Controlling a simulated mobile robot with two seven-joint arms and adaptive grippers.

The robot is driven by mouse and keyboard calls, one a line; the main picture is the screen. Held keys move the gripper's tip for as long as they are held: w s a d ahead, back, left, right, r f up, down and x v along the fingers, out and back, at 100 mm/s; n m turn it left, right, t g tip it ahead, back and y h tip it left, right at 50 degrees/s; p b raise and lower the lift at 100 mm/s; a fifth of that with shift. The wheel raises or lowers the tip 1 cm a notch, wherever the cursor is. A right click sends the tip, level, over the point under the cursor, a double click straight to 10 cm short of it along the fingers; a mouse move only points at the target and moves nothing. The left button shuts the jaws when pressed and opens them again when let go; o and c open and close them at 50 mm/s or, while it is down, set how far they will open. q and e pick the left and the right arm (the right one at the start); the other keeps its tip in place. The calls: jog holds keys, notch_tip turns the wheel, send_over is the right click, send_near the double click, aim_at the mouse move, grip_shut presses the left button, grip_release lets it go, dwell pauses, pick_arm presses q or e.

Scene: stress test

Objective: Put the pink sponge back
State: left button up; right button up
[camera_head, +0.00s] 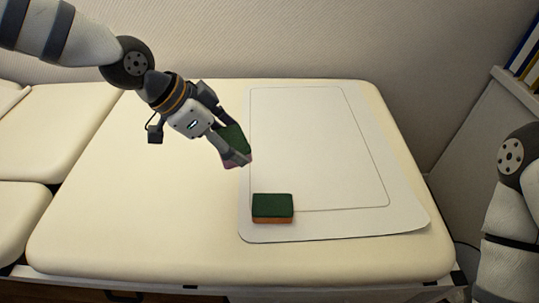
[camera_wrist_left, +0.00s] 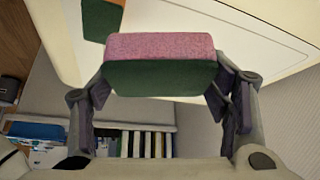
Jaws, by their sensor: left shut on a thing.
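My left gripper (camera_head: 232,150) is shut on the pink sponge (camera_head: 236,138), which has a dark green scouring side. In the left wrist view the pink sponge (camera_wrist_left: 160,62) sits between the two fingers of my left gripper (camera_wrist_left: 163,80). In the head view the fingers hide much of it, and it is near the left edge of the white mat (camera_head: 320,160). A second sponge (camera_head: 272,207), green on top and orange below, lies on the mat's front left part; it also shows in the left wrist view (camera_wrist_left: 102,20). My right gripper is out of view.
The mat has a thin outlined rectangle and lies on a cream padded table (camera_head: 140,200). The outlined area is bare beyond the orange sponge. My right arm is at the right edge. A shelf with binders (camera_head: 525,55) stands at the back right.

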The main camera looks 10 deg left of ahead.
pick_arm(q)
jog(key=b, duration=0.1)
send_near(276, 160)
notch_tip(276, 160, up, 3)
jog(key=s, duration=0.2)
jog(key=x, duration=0.2)
jog(key=w+b+x, duration=0.1)
jog(key=x, duration=0.2)
jog(key=shift+w+d, duration=0.1)
jog(key=shift+w, duration=0.1)
jog(key=shift+w+d+f+b, duration=0.1)
jog(key=shift+w+f+b, duration=0.15)
jog(key=shift+b, duration=0.1)
jog(key=shift+w+d+f, duration=0.1)
jog(key=shift+w+f, duration=0.05)
jog(key=shift+f, duration=1.6)
jog(key=o, duration=1.1)
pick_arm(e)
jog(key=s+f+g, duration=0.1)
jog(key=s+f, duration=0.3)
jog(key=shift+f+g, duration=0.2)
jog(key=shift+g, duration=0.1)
pick_arm(q)
jog(key=shift+r, duration=0.1)
